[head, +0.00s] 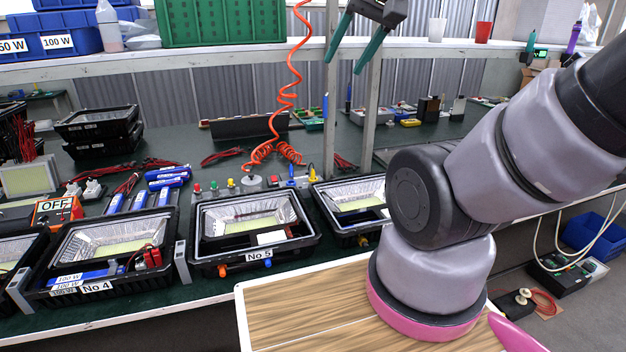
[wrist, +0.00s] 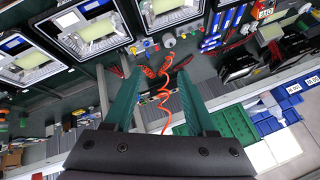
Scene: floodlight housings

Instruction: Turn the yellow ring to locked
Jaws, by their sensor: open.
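I cannot make out a clear ring or any lock marking. Small yellow parts show: a yellow knob (head: 231,184) in the row behind housing No 5 (head: 254,222), and a yellow fitting (head: 362,240) on the front of the housing to its right. I cannot tell which is the ring. My gripper (head: 347,62) hangs at the top of the head view, its two green fingers spread and empty. In the wrist view my gripper (wrist: 160,76) is apart from the bench parts.
The orange coiled hose (head: 285,95) hangs to the bench and crosses between my fingers in the wrist view. Housing No 4 (head: 105,245) stands left. A shelf (head: 250,53) with a green crate (head: 220,22) runs above. A wooden board (head: 300,310) is in front.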

